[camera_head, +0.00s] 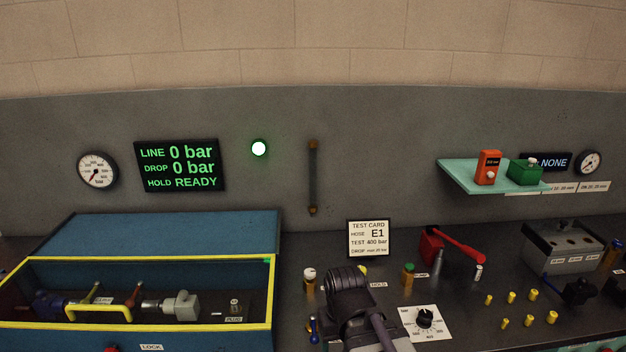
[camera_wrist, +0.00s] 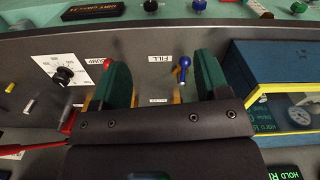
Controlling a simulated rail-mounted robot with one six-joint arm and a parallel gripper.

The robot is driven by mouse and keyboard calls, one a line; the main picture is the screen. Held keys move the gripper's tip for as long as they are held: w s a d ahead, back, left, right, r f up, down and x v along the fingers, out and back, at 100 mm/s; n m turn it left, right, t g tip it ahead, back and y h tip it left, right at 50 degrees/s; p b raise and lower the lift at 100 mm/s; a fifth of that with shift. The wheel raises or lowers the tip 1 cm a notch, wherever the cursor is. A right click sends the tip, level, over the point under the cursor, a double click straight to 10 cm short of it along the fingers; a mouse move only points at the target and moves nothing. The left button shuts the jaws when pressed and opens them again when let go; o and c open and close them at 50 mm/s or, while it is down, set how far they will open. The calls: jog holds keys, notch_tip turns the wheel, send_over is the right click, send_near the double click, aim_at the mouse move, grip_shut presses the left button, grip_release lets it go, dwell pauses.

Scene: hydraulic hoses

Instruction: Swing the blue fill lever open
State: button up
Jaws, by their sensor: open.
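The blue fill lever (camera_wrist: 184,66) shows in the wrist view beside a FILL label (camera_wrist: 160,59), between the lines of my two fingers and nearer the right one. In the head view a small blue lever (camera_head: 313,328) stands on the bench just left of my arm. My gripper (camera_wrist: 160,72) is open, its green fingers wide apart with nothing held. I see no contact with the lever. In the head view my wrist covers the bench right of the lever, and my fingertips are hidden.
A blue box with a yellow-edged opening (camera_head: 272,300) stands left of the lever and close beside my finger in the wrist view. A red-handled pump (camera_head: 455,245), a dial plate (camera_head: 425,335) and small bottles stand to the right. A test card (camera_head: 369,239) stands behind.

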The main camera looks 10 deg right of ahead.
aim_at(316, 336)
dwell(0.4)
jog(key=shift+w+f, duration=0.15)
jog(key=shift+w, duration=0.2)
jog(key=shift+c, duration=0.6)
jog(key=w+f+b, duration=0.1)
jog(key=w, duration=0.3)
jog(key=w+y+b, duration=0.1)
jog(key=w, duration=0.2)
jog(key=w+a+f+y+b, duration=0.1)
jog(key=w, duration=0.3)
jog(key=shift+w+f+n, duration=0.3)
jog(key=shift+c, duration=0.8)
jog(key=f+b, duration=0.3)
jog(key=a+f+b, duration=0.1)
jog(key=f+b, duration=0.3)
jog(key=s+a+f+b, duration=0.1)
jog(key=f+b, duration=0.2)
jog(key=shift+a+f+b, duration=0.1)
jog(key=shift+f+b, duration=0.1)
jog(key=shift+b, duration=0.1)
jog(key=shift+r, duration=0.15)
grip_shut()
